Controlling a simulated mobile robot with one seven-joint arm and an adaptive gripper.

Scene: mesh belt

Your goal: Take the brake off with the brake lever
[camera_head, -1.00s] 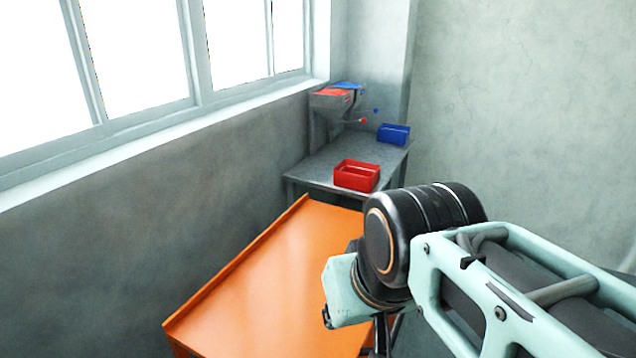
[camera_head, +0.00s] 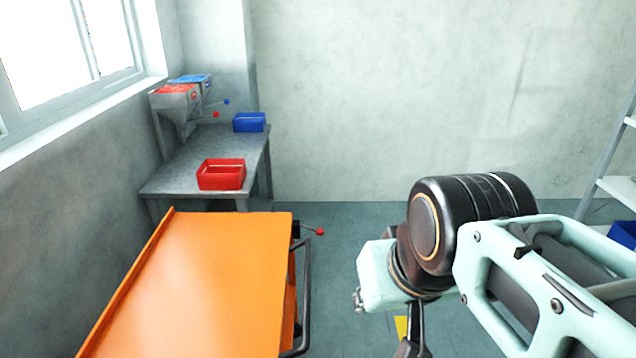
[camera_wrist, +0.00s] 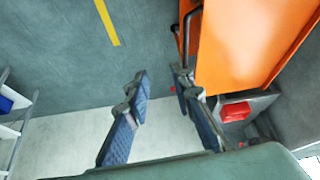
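A short lever with a red ball knob, which looks like the brake lever (camera_head: 320,231), sticks out to the right from the far right corner of the orange cart (camera_head: 215,280). In the wrist view a small red spot (camera_wrist: 173,88), perhaps the same knob, shows by the cart's edge behind a fingertip. My gripper (camera_wrist: 163,77) is open with nothing between its two dark blue fingers. In the head view the gripper is mostly cut off at the bottom edge, to the right of the cart and nearer than the lever. It appears apart from the lever.
A black rail (camera_head: 306,290) runs along the cart's right side. Behind stands a grey table with a red bin (camera_head: 221,174), a blue bin (camera_head: 250,122) and hoppers (camera_head: 177,100) with small levers. White shelves (camera_head: 622,185) stand at the right. The floor between is clear.

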